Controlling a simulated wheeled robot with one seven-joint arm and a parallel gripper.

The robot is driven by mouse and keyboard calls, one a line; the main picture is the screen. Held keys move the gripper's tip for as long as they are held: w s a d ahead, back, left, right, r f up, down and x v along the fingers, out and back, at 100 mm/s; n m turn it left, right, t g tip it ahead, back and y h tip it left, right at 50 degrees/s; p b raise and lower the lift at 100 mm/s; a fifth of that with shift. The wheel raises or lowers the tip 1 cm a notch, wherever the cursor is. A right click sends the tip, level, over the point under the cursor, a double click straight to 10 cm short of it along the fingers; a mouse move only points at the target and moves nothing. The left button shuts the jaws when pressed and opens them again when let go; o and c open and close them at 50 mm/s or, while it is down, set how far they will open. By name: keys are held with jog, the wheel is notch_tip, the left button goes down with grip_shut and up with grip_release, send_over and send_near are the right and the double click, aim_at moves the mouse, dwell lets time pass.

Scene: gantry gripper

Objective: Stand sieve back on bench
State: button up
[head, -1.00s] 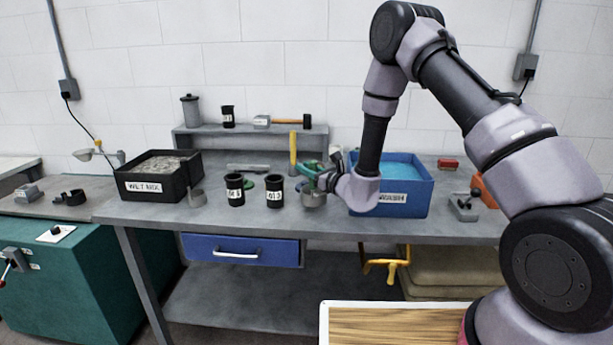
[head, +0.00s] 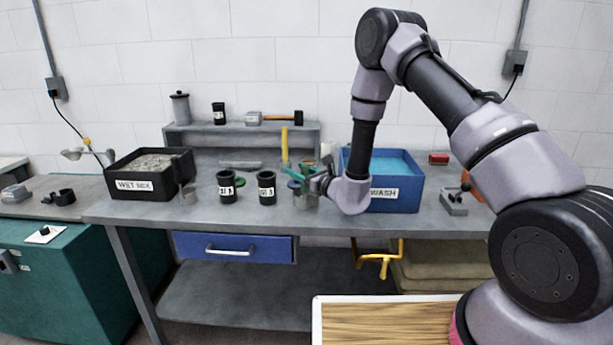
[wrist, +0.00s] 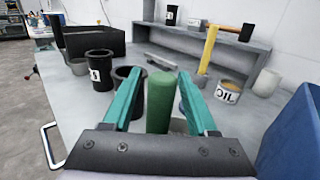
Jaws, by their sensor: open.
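The sieve shows as a grey metal cup (head: 305,201) on the bench (head: 330,226), just right of two black cups, partly hidden by my gripper. In the wrist view a green handle (wrist: 159,102) stands upright between my fingers, with part of a grey rim behind it; I take it as the sieve's handle. My gripper (head: 296,174) has its teal fingers spread on either side of the handle, with a gap to each. In the wrist view my gripper (wrist: 165,92) is open. The sieve's underside is hidden.
Black cups (head: 226,187) and (head: 267,188) stand close left of my gripper. The blue wash bin (head: 395,200) is close on the right. The wet mix bin (head: 145,186) is further left. An oil tin (wrist: 228,92) and a yellow-handled tool (wrist: 208,48) are behind.

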jog(key=v, duration=1.2)
jog(key=s+a+r+n+g+y, duration=0.2)
jog(key=s+r+n+g+y, duration=0.15)
jog(key=r, duration=0.45)
jog(key=s+a+r+n+g+y, duration=0.25)
jog(key=r+n+g, duration=0.25)
jog(key=r, duration=0.4)
jog(key=s+d+r+n+g+h, duration=0.2)
jog(key=s+r+n+g, duration=0.4)
jog(key=s+n, duration=0.3)
jog(key=s+d+r+n+h, duration=0.2)
jog(key=s+d+n+h, duration=0.2)
jog(key=s+d+h, duration=0.4)
jog(key=d+r+n+t+h, duration=0.1)
jog(key=d+r+t+h, duration=0.2)
jog(key=d, duration=0.5)
jog(key=s+d+r+t+h, duration=0.1)
jog(key=d+r+t+h, duration=0.2)
jog(key=d+t, duration=0.2)
jog(key=d, duration=0.3)
jog(key=shift+s+n, duration=0.3)
jog(key=shift+n, duration=0.05)
